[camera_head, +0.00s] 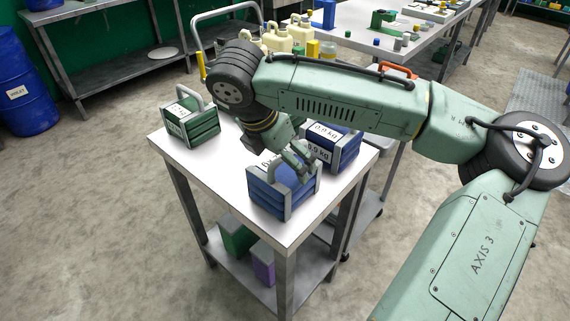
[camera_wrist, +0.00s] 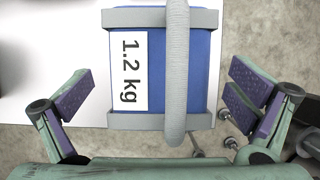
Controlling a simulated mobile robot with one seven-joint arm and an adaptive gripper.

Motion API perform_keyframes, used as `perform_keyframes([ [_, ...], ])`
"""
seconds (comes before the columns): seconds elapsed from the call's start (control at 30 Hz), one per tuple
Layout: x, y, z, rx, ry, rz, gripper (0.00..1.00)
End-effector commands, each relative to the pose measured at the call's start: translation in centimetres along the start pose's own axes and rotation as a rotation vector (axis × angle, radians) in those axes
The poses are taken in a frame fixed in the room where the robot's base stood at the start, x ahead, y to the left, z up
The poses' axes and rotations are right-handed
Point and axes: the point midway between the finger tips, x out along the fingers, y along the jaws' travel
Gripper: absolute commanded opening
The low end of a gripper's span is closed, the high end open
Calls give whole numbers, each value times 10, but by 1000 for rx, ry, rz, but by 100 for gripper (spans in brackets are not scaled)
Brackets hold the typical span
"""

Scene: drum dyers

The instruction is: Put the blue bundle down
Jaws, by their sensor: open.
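A blue bundle (camera_head: 268,191) with grey end bands stands upright near the front corner of the white-topped table (camera_head: 220,170). In the wrist view the blue bundle (camera_wrist: 208,70) has a "1.2 kg" label and a pale grey handle. My gripper (camera_wrist: 165,95) is open, its fingers spread wide on either side with the handle between them, not touching it. In the head view my gripper (camera_head: 294,157) is just above the bundle, partly hiding its top and handle. A second blue bundle (camera_head: 346,150), labelled "0.9 kg", stands behind it to the right.
A green bundle (camera_head: 192,121) stands at the table's left rear. A lower shelf (camera_head: 230,268) holds a green and a purple block. Cream jugs (camera_head: 279,38) and small coloured items stand beyond. The table's left middle is clear.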

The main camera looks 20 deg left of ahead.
Motion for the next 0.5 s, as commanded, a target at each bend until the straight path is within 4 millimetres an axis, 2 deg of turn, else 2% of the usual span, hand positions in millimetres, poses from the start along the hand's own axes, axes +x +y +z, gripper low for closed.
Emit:
perform_keyframes([
  [0.3, -67, 1, -1, -1, 0, 3, 100],
  [0.5, -91, 0, 0, 0, -1, 1, 100],
])
